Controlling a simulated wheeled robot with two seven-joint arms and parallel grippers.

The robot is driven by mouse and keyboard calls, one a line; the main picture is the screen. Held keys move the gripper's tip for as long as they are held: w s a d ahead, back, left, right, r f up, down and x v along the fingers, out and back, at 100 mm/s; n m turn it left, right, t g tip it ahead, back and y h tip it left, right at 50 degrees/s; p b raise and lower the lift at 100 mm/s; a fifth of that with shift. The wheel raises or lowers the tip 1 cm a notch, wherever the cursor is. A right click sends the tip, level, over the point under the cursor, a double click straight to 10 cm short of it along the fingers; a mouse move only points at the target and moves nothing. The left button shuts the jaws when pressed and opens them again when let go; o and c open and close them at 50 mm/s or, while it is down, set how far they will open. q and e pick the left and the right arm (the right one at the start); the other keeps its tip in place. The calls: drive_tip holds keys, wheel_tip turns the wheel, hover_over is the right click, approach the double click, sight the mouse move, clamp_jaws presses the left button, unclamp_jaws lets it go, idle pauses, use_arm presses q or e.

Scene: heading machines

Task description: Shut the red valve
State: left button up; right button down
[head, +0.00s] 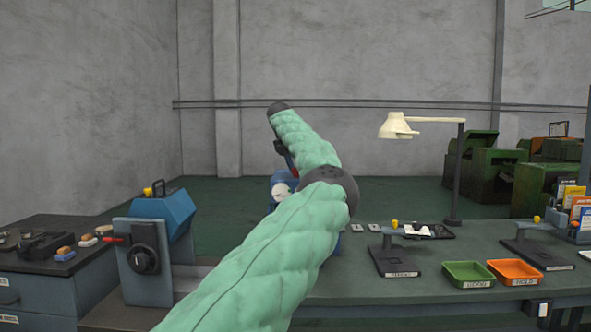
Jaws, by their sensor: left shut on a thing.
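My left arm, in a green padded sleeve, rises from the bottom of the head view and bends over the bench. My left gripper (280,148) is small, dark and mostly hidden behind the forearm. It is shut on a thin red part beside it, seemingly the red valve (291,164), of which only a sliver shows. Just below is a blue housing (278,184) with a pale part on it, largely covered by my arm. The valve's angle cannot be told. My right gripper is not in view.
A blue-topped machine (165,212) with a red lever (113,240) and black knob stands on the left. A cream lamp (397,127), a green tray (468,274) and an orange tray (514,271) are on the right.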

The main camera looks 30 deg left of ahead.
sight(289, 178)
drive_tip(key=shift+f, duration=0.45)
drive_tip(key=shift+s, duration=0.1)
use_arm(q)
drive_tip(key=o, duration=1)
drive_tip(key=shift+r, duration=0.15)
drive_tip(key=shift+s+r, duration=0.1)
drive_tip(key=shift+r, duration=0.1)
drive_tip(key=b+v, duration=0.1)
drive_tip(key=v, duration=0.6)
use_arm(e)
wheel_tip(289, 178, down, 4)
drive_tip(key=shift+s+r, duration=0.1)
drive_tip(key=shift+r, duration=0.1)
use_arm(q)
drive_tip(key=shift+a, duration=0.1)
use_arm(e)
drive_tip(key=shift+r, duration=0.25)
